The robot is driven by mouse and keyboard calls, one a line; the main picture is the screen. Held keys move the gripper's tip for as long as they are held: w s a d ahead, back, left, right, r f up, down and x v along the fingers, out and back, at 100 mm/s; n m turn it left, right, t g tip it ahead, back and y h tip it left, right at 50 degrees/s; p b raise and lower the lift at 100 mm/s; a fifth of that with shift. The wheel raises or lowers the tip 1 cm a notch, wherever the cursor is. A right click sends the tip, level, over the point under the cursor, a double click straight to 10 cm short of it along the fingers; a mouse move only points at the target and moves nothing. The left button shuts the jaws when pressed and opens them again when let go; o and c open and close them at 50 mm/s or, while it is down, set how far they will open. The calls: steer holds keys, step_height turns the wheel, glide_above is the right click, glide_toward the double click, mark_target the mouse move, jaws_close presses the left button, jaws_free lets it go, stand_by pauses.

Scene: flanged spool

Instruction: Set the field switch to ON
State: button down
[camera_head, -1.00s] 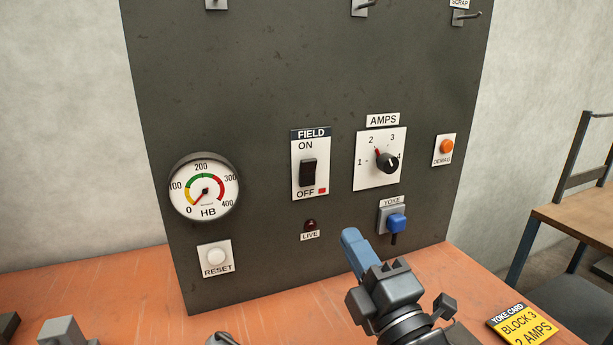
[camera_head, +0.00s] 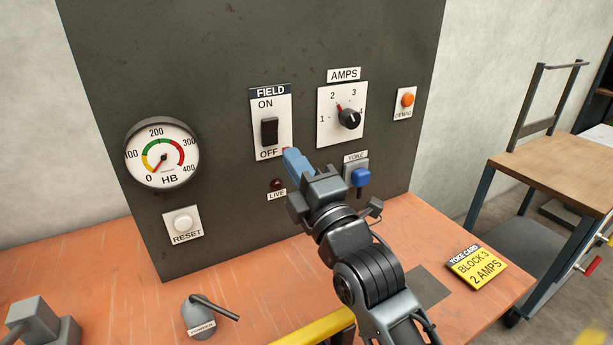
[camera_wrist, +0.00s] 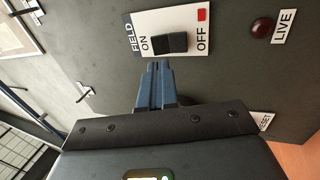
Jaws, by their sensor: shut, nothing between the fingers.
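The field switch (camera_head: 269,131) is a black rocker on a white plate headed FIELD, with ON at the top and OFF at the bottom. It also shows in the wrist view (camera_wrist: 169,43). The rocker's exact setting is hard to tell. My gripper (camera_head: 291,156) has blue fingers, shut and empty. In the head view its tips are by the plate's lower right corner. In the wrist view the fingertips (camera_wrist: 158,66) point at the rocker from just beside the plate; I cannot tell whether they touch. The LIVE lamp (camera_head: 276,184) is dark red and looks unlit.
The AMPS knob (camera_head: 348,119) and blue YOKE switch (camera_head: 361,177) are right of the field switch. The HB gauge (camera_head: 162,154) and RESET button (camera_head: 183,223) are to the left. A yellow yoke card (camera_head: 476,267) reads block 3, 2 amps. The orange bench (camera_head: 240,260) lies below.

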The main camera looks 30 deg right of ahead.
mark_target(271, 126)
steer(key=p+x, duration=0.1)
steer(key=x, duration=0.6)
steer(key=shift+w+r+p, duration=0.15)
steer(key=shift+r+p, duration=0.25)
steer(key=shift+p, duration=0.5)
steer(key=shift+f+g, duration=0.3)
